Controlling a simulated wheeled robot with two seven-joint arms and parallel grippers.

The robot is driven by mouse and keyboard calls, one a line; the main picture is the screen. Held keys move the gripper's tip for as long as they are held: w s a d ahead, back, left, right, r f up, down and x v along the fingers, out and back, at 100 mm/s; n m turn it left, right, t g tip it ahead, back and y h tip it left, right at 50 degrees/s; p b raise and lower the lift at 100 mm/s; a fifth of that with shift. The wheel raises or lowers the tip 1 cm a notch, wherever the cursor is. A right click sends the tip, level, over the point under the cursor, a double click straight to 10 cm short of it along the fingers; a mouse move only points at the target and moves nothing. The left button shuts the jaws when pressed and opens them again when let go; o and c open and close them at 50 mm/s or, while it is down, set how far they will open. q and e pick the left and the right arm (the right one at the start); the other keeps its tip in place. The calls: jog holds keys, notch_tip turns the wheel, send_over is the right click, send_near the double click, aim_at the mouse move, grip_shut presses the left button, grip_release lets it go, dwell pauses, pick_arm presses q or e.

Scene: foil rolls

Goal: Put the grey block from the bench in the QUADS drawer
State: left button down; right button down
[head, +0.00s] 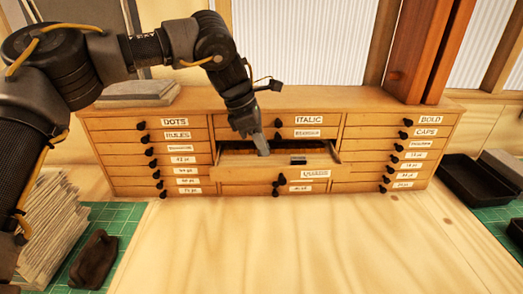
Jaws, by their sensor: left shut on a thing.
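The QUADS drawer (240,174) is pulled out in the middle column of a wooden cabinet, its label at the right of its front. My left gripper (256,132) reaches down from above over the open drawer and is shut on the grey block (262,147), a narrow grey piece pointing down. The block's lower end shows against the drawer's inside; whether it touches the floor I cannot tell. A small dark piece (298,160) lies in the drawer to the right of the block. My right gripper is not in view.
The cabinet (390,107) has several shut drawers with black knobs and labels, including ITALIC just above. Grey slabs (137,92) lie on its top left. A paper stack (50,225) and a dark tool (94,262) are at left, black trays (480,185) at right. The front bench is clear.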

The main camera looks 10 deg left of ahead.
aim_at(261, 156)
pick_arm(q)
jog(key=shift+w+f, duration=0.25)
jog(key=shift+f, duration=0.05)
jog(key=f, duration=0.1)
jog(key=f+p, duration=0.1)
jog(key=f, duration=0.1)
jog(key=shift+w+a+f, duration=0.1)
jog(key=shift+w+f, duration=0.1)
jog(key=shift+f, duration=0.05)
jog(key=shift+s, duration=0.1)
jog(key=c, duration=1.3)
grip_release()
jog(key=shift+f, duration=0.1)
jog(key=shift+c, duration=0.2)
